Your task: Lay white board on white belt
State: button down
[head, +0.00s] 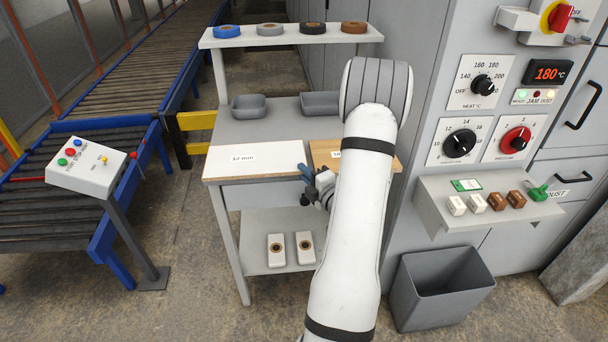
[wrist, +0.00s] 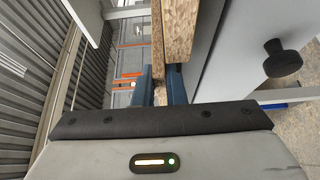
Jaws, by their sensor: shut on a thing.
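The white board (head: 250,157), marked 12 mm, lies flat on the grey workbench and has a brown chipboard front edge. My gripper (head: 306,176) is at its front right corner, close to the neighbouring wood-coloured board (head: 326,150). In the wrist view, the blue fingers of my gripper (wrist: 160,88) are on either side of a chipboard edge, which appears to be the white board's. My arm hides part of the wood-coloured board. I cannot make out a white belt in these views.
A roller conveyor (head: 110,75) with blue rails runs along the left, with a button panel (head: 87,165) before it. A shelf (head: 290,36) with tape rolls stands over the bench. A machine cabinet (head: 430,95) and grey bin (head: 440,288) stand at the right.

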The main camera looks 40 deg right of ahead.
notch_tip(320, 180, up, 14)
jog(key=p, duration=0.6)
jog(key=shift+r, duration=0.1)
